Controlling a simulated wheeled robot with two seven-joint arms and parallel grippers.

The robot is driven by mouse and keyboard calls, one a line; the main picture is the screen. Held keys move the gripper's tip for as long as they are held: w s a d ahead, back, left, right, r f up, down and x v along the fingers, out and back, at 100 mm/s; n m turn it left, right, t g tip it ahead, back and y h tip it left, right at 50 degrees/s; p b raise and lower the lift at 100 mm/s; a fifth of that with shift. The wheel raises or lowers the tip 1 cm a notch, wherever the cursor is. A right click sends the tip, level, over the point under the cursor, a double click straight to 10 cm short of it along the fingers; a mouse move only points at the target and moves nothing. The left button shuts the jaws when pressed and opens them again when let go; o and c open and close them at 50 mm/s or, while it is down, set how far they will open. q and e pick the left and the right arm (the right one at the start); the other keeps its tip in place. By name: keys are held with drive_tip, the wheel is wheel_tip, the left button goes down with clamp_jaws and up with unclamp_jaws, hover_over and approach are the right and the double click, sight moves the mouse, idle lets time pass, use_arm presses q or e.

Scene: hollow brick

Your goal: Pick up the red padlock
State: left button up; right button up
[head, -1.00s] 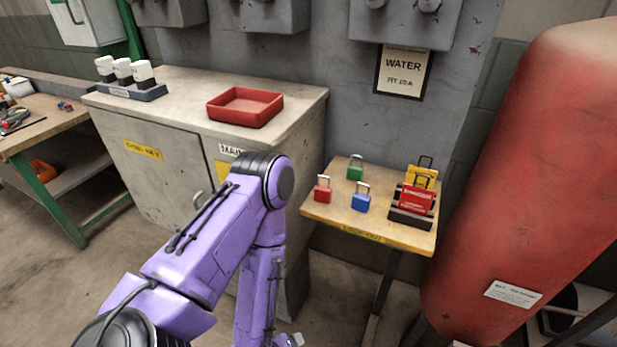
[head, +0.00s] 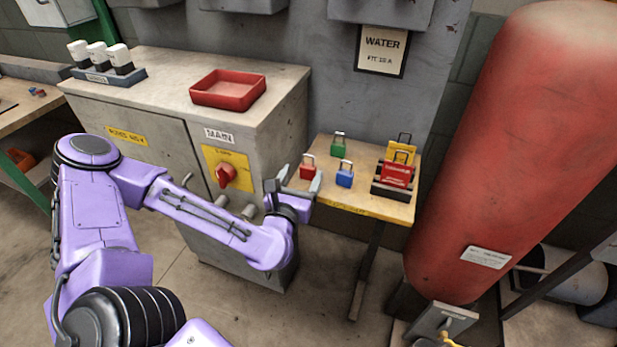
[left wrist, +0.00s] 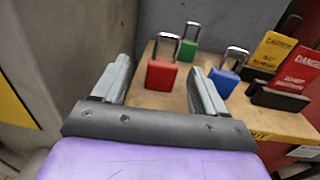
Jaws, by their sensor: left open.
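The red padlock (head: 307,171) stands upright on the small wooden table (head: 362,206), near its left front corner. In the left wrist view the red padlock (left wrist: 161,74) shows ahead, between my two fingers, with its steel shackle up. My left gripper (head: 298,182) is open at the table's left edge, just in front of the red padlock. In the left wrist view my left gripper (left wrist: 160,85) holds nothing; whether a finger touches the lock I cannot tell. My right gripper cannot be made out.
A blue padlock (head: 344,179) stands right of the red one, and a green padlock (head: 338,149) behind. A rack with red and yellow tags (head: 396,174) is at the table's right. A grey cabinet (head: 170,150) is left; a red tank (head: 510,150) is right.

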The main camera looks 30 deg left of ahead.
sight(308, 167)
use_arm(q)
drive_tip(key=x, duration=0.1)
drive_tip(key=p+x, duration=0.1)
drive_tip(key=x, duration=0.2)
drive_tip(key=shift+w+d, duration=0.2)
drive_tip(key=c, duration=1.1)
